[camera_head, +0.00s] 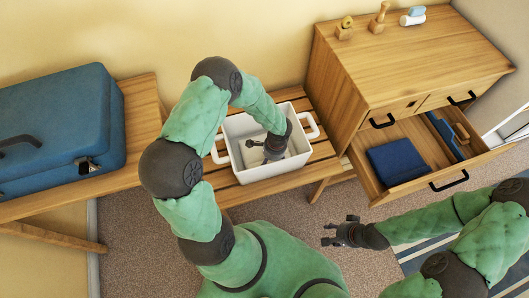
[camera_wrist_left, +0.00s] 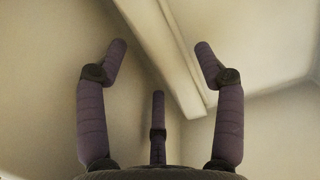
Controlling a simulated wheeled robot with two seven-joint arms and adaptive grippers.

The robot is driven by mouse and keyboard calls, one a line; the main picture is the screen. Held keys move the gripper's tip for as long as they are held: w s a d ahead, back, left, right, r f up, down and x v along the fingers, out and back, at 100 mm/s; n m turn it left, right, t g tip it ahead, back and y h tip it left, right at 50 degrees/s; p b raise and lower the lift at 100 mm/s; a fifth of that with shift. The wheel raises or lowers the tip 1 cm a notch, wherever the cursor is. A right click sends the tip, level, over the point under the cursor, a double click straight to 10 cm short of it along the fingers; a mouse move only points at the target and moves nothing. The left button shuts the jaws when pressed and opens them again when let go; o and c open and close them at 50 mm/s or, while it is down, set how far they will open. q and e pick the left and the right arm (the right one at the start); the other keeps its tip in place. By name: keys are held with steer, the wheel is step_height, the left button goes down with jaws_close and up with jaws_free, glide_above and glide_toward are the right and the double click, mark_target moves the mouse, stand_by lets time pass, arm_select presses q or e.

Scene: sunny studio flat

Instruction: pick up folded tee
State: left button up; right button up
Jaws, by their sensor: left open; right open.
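A dark blue folded cloth (camera_head: 398,162), which looks like the folded tee, lies flat in the left part of the open drawer (camera_head: 378,190). My right gripper (camera_head: 332,232) is open and empty, in front of the drawer and to the lower left of the cloth, apart from it. My left gripper (camera_head: 256,145) is down inside the white bin (camera_head: 234,128) on the slatted bench. The cloth is not in the left wrist view.
Another blue item (camera_head: 444,133) and a wooden object (camera_head: 461,132) lie at the drawer's right side. Small items stand on the wooden dresser (camera_head: 420,55). A blue suitcase (camera_head: 60,130) rests on the bench (camera_head: 140,115) at left. Bare carpet (camera_head: 315,215) lies between bench and right arm.

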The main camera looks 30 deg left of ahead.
arm_select(q)
steer(key=shift+f, duration=0.2)
jaws_close()
steer(key=shift+r, duration=0.15)
step_height(320, 180, up, 10)
steer(key=p, duration=0.4)
steer(key=shift+p, duration=0.3)
